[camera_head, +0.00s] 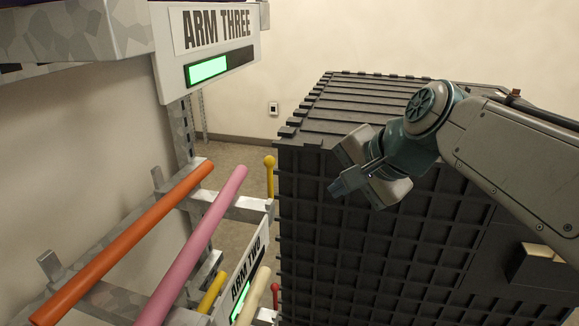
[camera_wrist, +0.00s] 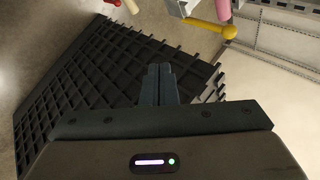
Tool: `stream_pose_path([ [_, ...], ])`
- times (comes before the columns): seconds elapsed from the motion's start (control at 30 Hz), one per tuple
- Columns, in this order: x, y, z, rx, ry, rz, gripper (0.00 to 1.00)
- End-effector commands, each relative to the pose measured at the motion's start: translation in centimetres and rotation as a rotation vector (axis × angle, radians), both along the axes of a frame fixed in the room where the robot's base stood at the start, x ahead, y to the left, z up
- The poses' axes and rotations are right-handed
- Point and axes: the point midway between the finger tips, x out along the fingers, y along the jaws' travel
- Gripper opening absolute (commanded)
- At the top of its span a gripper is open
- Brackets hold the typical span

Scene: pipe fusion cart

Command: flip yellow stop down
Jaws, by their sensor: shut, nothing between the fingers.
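The yellow stop (camera_head: 270,178) is a short rod with a ball on top. It stands upright at the outer end of the upper rack arm (camera_head: 240,206), beyond the pink pipe's end. In the wrist view the yellow stop (camera_wrist: 208,27) shows at the top, right of centre, beside the pink pipe (camera_wrist: 223,9). My gripper (camera_head: 338,187) is shut and empty, in front of the black ribbed cart side. It is to the right of the stop and apart from it. Its closed fingers (camera_wrist: 158,72) also show in the wrist view.
An orange pipe (camera_head: 125,240) and the pink pipe (camera_head: 195,245) lie on the upper arms. Below are an ARM TWO sign (camera_head: 246,275), a cream pipe (camera_head: 254,297) and a red-knobbed stop (camera_head: 275,289). The ARM THREE sign (camera_head: 215,40) hangs above. The black ribbed body (camera_head: 350,240) fills the right.

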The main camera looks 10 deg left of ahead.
Motion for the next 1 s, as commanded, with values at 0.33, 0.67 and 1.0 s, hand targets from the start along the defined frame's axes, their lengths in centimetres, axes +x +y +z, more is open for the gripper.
stream_pose_path([
  [0.33,0.9,3.2,4.1,0.158,0.026,-0.044,0.00],
  [0.67,1.2,3.6,3.4,0.152,0.029,-0.042,0.00],
  [1.0,4.1,7.4,-1.1,0.150,0.031,-0.041,0.00],
])
